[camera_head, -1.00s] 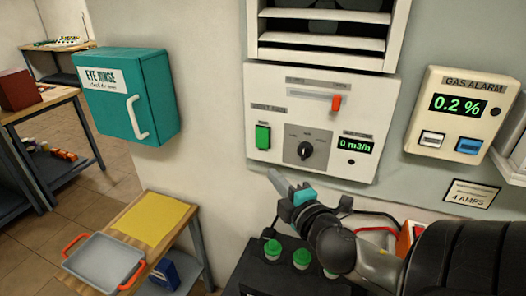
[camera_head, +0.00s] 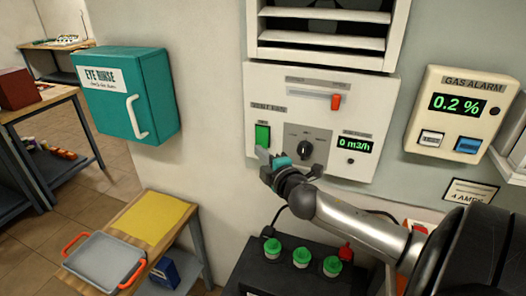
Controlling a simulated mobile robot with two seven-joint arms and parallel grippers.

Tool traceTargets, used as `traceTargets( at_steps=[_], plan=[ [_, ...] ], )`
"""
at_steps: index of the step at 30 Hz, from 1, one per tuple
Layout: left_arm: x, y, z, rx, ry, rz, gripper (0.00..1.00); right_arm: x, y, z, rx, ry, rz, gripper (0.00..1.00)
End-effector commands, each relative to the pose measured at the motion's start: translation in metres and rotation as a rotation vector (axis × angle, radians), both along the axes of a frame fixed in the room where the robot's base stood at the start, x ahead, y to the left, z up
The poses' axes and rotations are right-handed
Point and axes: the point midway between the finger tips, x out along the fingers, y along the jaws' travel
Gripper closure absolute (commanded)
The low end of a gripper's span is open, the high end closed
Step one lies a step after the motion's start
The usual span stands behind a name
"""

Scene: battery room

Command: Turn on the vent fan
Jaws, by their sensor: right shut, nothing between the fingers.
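The vent fan panel (camera_head: 280,87) is a white box on the wall under a louvred vent (camera_head: 322,27). It carries a green rocker switch (camera_head: 262,135), a black rotary knob (camera_head: 305,150), an orange slider (camera_head: 336,102) and an airflow display (camera_head: 355,145) reading 0 m3/h. My right gripper (camera_head: 264,156) is shut and empty, with its tips just below the green switch and overlapping its lower edge in the picture. Whether it touches the switch I cannot tell. My left gripper is out of view.
A gas alarm (camera_head: 464,84) reading 0.2 % is on the wall at right. A teal eye rinse cabinet (camera_head: 105,105) hangs at left. A black battery with green caps (camera_head: 302,257) stands below my arm. A grey tray (camera_head: 82,267) is at lower left.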

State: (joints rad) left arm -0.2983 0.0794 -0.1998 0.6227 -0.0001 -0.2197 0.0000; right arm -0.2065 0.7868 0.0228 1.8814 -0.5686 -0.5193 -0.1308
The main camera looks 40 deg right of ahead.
Motion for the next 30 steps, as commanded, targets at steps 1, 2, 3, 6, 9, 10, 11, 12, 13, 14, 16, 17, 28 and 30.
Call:
traceTargets(
  at_steps=[1,2,3,6,9,10,11,12,13,14,16,17,28,30],
  plan=[
    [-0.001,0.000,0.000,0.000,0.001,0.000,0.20,0.002,-0.004,-0.001,0.000,0.000,-0.001,1.00],
    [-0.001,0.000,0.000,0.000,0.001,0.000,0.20,0.003,-0.007,-0.001,0.000,0.001,-0.001,1.00],
    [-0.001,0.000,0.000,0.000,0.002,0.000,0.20,0.004,-0.008,-0.002,0.001,0.001,0.000,1.00],
    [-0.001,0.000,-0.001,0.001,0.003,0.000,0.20,0.006,-0.012,-0.002,0.001,0.001,0.001,1.00],
    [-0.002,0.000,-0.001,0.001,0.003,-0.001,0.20,0.007,-0.013,-0.002,0.001,0.001,0.000,1.00],
    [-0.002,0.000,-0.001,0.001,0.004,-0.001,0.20,0.007,-0.013,-0.002,0.001,0.001,0.000,1.00],
    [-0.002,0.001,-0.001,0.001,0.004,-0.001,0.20,0.007,-0.013,-0.002,0.001,0.001,0.001,1.00],
    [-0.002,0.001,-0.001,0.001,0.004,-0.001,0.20,0.007,-0.013,-0.002,0.002,0.000,0.001,1.00],
    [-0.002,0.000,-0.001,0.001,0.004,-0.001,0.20,0.007,-0.013,-0.002,0.002,0.000,0.001,1.00],
    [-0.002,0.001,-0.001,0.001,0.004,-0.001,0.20,0.007,-0.013,-0.002,0.002,0.000,0.001,1.00],
    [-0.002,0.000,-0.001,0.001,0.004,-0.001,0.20,0.007,-0.013,-0.002,0.002,0.000,0.001,1.00],
    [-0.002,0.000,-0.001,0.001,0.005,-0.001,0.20,0.007,-0.013,-0.002,0.001,0.001,0.001,1.00],
    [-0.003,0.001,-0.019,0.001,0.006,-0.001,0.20,0.010,-0.019,-0.005,-0.061,-0.033,0.001,1.00],
    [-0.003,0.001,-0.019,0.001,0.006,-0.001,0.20,0.010,-0.019,-0.005,-0.061,-0.033,0.001,1.00]
  ],
)
